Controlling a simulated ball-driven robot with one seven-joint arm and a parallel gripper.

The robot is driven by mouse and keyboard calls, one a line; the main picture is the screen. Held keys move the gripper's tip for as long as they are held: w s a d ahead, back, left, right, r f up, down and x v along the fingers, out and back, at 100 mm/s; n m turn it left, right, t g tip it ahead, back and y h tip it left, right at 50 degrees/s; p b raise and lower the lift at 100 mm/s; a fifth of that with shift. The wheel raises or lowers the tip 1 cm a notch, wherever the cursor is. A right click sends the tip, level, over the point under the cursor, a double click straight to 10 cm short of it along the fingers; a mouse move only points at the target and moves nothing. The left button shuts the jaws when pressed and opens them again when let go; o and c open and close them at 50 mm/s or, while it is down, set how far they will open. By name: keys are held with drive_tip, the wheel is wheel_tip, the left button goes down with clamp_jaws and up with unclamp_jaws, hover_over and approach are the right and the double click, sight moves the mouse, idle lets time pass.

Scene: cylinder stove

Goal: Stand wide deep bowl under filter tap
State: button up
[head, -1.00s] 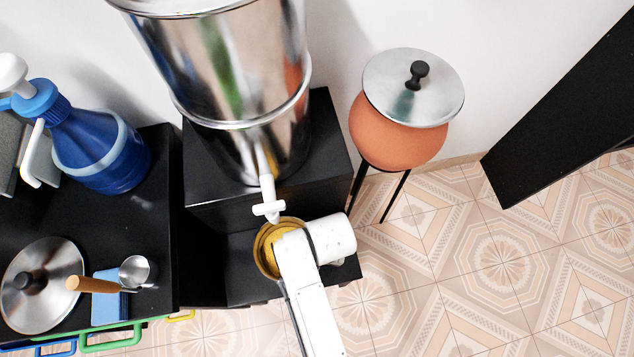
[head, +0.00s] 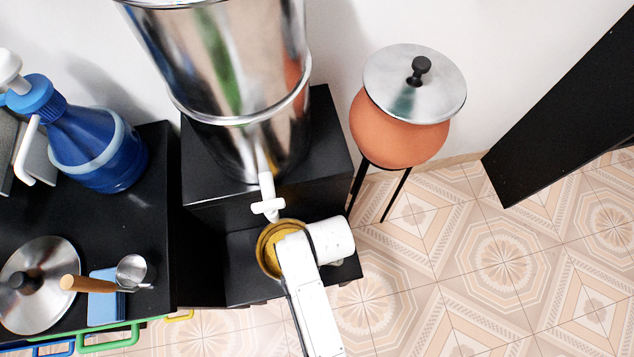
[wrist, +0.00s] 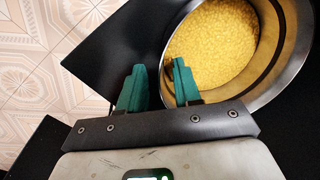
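The wide deep bowl (head: 259,252) stands on the low black ledge, just below and in front of the white filter tap (head: 268,207). It is metal-rimmed with a yellow grainy inside, and my arm hides its right part. In the wrist view the bowl (wrist: 292,62) fills the upper right. My gripper (wrist: 159,82) is open, with its green fingers apart at the bowl's left rim. The right finger overlaps the bowl's inside and the left one is outside it. The tall steel filter (head: 240,80) stands on a black block above the ledge.
A clay pot (head: 400,135) with a steel lid stands on a black stand at right. The left counter holds a blue bottle (head: 100,150), a pot lid (head: 50,265), a ladle (head: 132,270) and a blue sponge-like block (head: 105,305). Tiled floor is free at lower right.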

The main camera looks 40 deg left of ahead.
wheel_tip(320, 180, up, 12)
drive_tip(key=d+p, duration=0.1)
drive_tip(key=p, duration=0.1)
drive_tip(key=shift+w+d+r+p, duration=0.15)
drive_tip(key=shift+w+p, duration=0.2)
drive_tip(key=shift+p, duration=0.05)
drive_tip(key=w+d+m+t, duration=0.1)
drive_tip(key=w+d+m, duration=0.15)
drive_tip(key=d, duration=1.55)
drive_tip(key=s+d+r+m, duration=0.1)
drive_tip(key=s+d, duration=0.2)
drive_tip(key=d, duration=0.3)
drive_tip(key=s+d+r+m+h, duration=0.1)
drive_tip(key=s+d, duration=0.1)
drive_tip(key=d, duration=0.4)
drive_tip(key=s+d+r+m, duration=0.1)
drive_tip(key=s+d+r, duration=0.1)
drive_tip(key=d, duration=0.4)
drive_tip(key=shift+s+d+t, duration=0.3)
drive_tip(key=shift+s+d, duration=0.05)
drive_tip(key=shift+s, duration=0.45)
